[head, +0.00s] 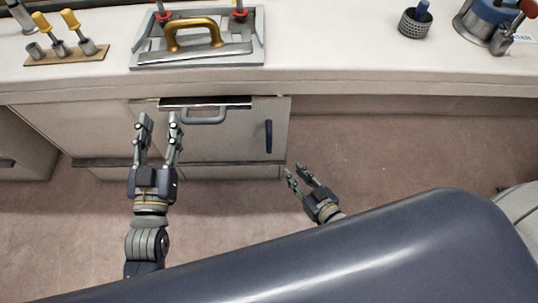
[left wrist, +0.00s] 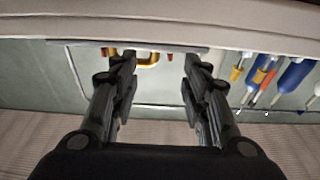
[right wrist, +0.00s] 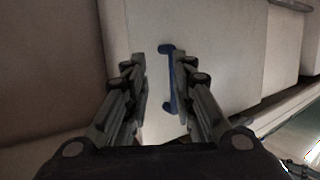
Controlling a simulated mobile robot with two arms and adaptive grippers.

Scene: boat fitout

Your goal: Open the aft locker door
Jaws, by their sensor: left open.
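The pale locker door (head: 225,140) under the counter looks shut, with a dark blue upright handle (head: 268,136) near its right edge. The handle also shows in the right wrist view (right wrist: 169,80), lined up between the fingers. My right gripper (head: 297,171) is open and empty, below and right of the handle in the head view and apart from it. My left gripper (head: 158,120) is open with nothing between its fingers, in front of the left part of the cabinet, left of a grey horizontal handle (head: 204,117).
The counter (head: 330,55) overhangs the cabinet. A dark blue rounded surface (head: 330,255) fills the foreground. Carpet (head: 375,155) is clear at right.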

